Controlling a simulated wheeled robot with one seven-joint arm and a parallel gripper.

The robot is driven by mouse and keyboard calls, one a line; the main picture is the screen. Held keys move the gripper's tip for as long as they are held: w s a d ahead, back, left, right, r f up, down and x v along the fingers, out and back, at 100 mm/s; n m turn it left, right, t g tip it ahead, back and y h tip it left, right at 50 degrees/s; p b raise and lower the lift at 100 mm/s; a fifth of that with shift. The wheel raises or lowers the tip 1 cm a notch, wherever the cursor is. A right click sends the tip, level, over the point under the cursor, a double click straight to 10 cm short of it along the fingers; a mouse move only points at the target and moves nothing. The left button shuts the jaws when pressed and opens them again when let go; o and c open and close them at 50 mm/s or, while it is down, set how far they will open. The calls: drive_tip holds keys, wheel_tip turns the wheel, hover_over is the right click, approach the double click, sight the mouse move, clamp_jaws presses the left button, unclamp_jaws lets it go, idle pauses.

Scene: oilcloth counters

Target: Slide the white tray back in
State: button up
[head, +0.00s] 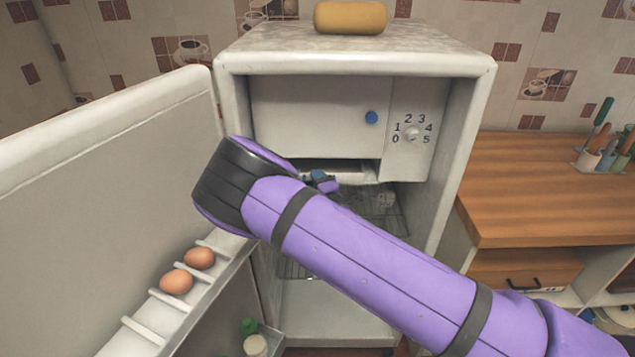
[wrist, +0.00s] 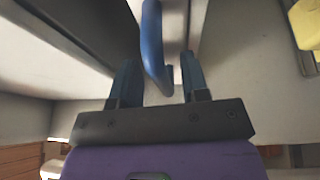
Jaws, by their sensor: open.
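The white tray (head: 345,172) shows in the head view as a pale strip in the slot under the freezer compartment of the open fridge. My arm hides much of it, so I cannot tell how far out it stands. My gripper (head: 322,182) is just in front of it. In the wrist view my gripper (wrist: 158,75) is open, its two dark blue fingers apart. A curved blue handle (wrist: 152,40) lies between the fingers, with gaps visible on both sides. I cannot tell for sure that this handle belongs to the tray.
The fridge door (head: 110,160) stands open at left, with two eggs (head: 188,270) in its rack. The freezer flap (head: 310,115) with a blue knob is above the slot; a numbered dial (head: 411,132) is beside it. A wire shelf (head: 385,205) lies below. A wooden counter (head: 540,190) is at right.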

drive_tip(key=shift+s, duration=0.1)
drive_tip(key=r+v, duration=0.1)
drive_tip(key=v, duration=1)
drive_tip(key=w+d+r+m+g+h, duration=0.35)
drive_tip(key=d+r+m+h, duration=0.45)
drive_tip(key=m, duration=0.4)
drive_tip(key=s+d+r+m+g+y, duration=0.2)
drive_tip(key=s+d+r+m+g, duration=0.35)
drive_tip(key=r, duration=0.55)
drive_tip(key=s+d+r+m+g+y, duration=0.1)
drive_tip(key=s+d+r, duration=0.3)
drive_tip(key=s+r, duration=0.3)
drive_tip(key=s+d+r+m, duration=0.2)
drive_tip(key=s+d+r, duration=0.25)
drive_tip(key=s, duration=0.45)
drive_tip(key=s+d+r+m+g, duration=0.1)
drive_tip(key=s+r, duration=0.1)
drive_tip(key=s, duration=0.6)
drive_tip(key=s+d+r+m+g+h, duration=0.1)
drive_tip(key=s+d+r, duration=0.1)
drive_tip(key=s, duration=0.6)
drive_tip(key=shift+s+r+h, duration=0.3)
drive_tip(key=shift+s+r, duration=0.1)
drive_tip(key=shift+r, duration=0.15)
drive_tip(key=shift+o, duration=0.2)
